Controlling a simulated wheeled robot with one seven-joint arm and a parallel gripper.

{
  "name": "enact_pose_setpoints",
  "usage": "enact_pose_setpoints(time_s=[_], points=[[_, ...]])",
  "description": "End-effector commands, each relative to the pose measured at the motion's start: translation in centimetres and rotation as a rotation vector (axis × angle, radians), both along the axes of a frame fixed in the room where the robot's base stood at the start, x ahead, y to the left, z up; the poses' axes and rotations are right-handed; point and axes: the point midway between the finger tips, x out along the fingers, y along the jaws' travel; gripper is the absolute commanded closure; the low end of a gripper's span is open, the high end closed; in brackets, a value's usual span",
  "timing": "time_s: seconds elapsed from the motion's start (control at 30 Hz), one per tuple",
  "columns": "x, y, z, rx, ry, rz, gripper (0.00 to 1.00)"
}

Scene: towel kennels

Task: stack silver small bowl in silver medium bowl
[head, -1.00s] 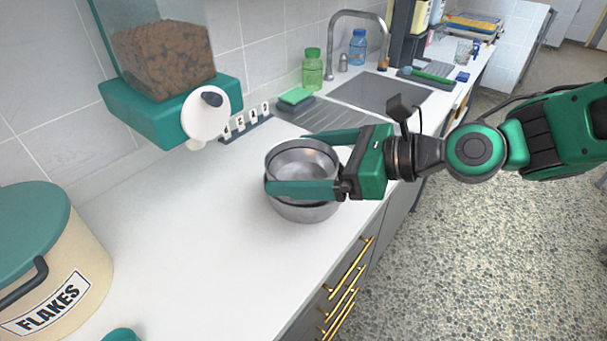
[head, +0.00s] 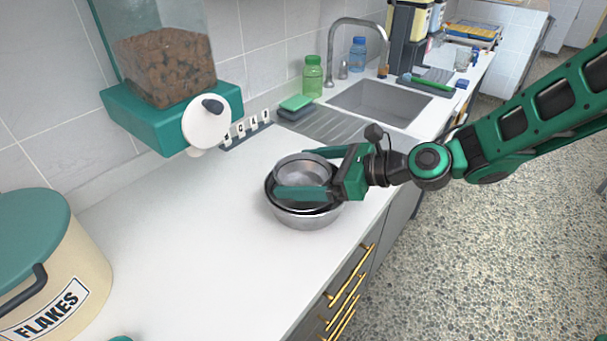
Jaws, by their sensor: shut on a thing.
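The silver small bowl (head: 300,174) is upright between the fingers of my gripper (head: 290,173), which is shut on it. One finger lies across its near side and the other is behind its far side. The silver medium bowl (head: 305,218) stands upright on the white counter directly below. The small bowl's lower part is within the medium bowl's rim, largely hidden by the near finger. I cannot tell whether it touches the medium bowl's bottom.
A teal kibble dispenser (head: 160,118) with a white knob is on the wall at left. A beige FLAKES bin (head: 85,255) stands at front left. A drying ridge and sink (head: 378,103) lie behind the bowls. The counter (head: 190,250) left of the bowls is clear.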

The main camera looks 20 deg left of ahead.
Motion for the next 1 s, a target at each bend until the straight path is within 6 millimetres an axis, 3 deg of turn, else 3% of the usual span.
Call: enact_pose_setpoints(time_s=[0.13, 0.97, 1.0], points=[[0.0, 0.0, -1.1, 0.0, 0.0, 0.001, 0.29], [0.0, -0.2, -2.7, -0.008, 0.004, -0.001, 0.29], [-0.1, -0.3, -2.8, -0.008, 0.005, 0.0, 0.0]])
